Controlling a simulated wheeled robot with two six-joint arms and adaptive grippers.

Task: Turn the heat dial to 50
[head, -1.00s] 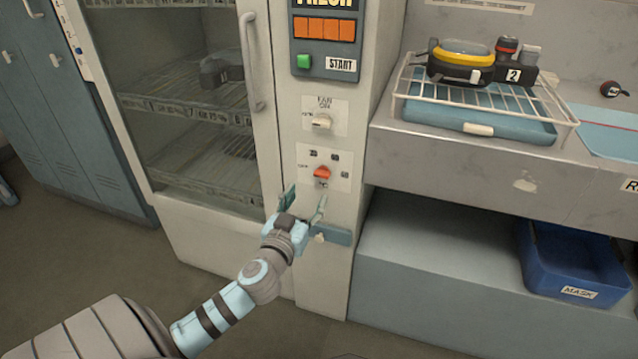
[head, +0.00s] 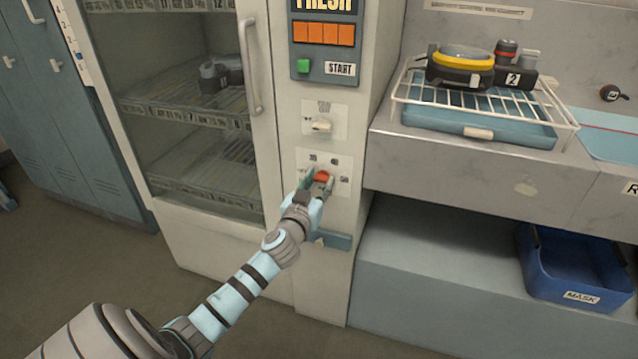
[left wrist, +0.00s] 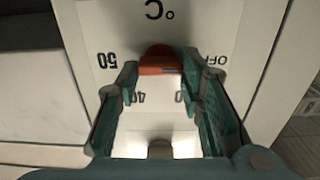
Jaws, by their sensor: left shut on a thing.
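The red-orange heat dial (head: 321,175) sits on a white label plate low on the machine's front panel. In the left wrist view the dial (left wrist: 159,60) shows upside down between my fingers, with 50 and 40 printed to its left and OFF to its right. Another number on the plate is partly hidden by a finger. My left gripper (head: 318,179) is shut on the dial, one finger on each side; its fingers (left wrist: 160,78) also show in the wrist view. I cannot tell which mark the dial points to. My right gripper is not in view.
A cream fan knob (head: 321,125) is above the dial, and a green start button (head: 304,66) higher up. The glass door's handle (head: 250,65) is to the left. A counter with a wire rack (head: 480,98) and a blue bin (head: 575,285) are on the right.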

